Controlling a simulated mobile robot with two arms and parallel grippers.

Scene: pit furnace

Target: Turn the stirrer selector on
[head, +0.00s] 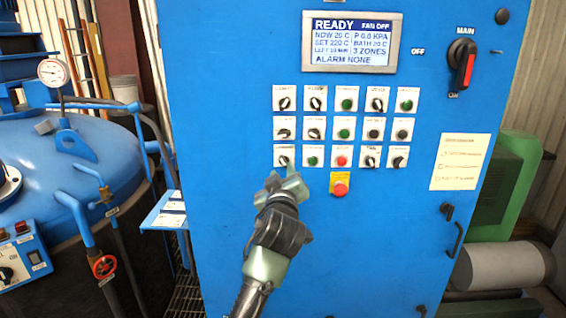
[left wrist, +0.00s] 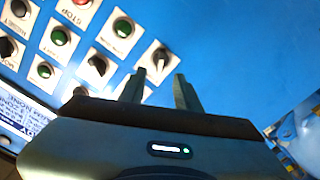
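The control panel (head: 235,230) is a blue cabinet front with rows of knobs and buttons on white plates. The knob at the left end of the bottom row (head: 283,160) is a black selector with a pale pointer; its label is too small to read, so I cannot confirm it is the stirrer selector. My left gripper (head: 281,176) is just below this knob in the head view. In the left wrist view the same knob (left wrist: 160,58) lies just beyond the tips of my left gripper (left wrist: 160,74), whose fingers are apart with nothing between them. My right gripper is out of view.
A green button (head: 312,161) sits right beside the knob, and a red emergency button (head: 340,188) is below the rows. The display (head: 351,42) reads READY, FAN OFF. A blue vessel (head: 70,165) with pipes stands left.

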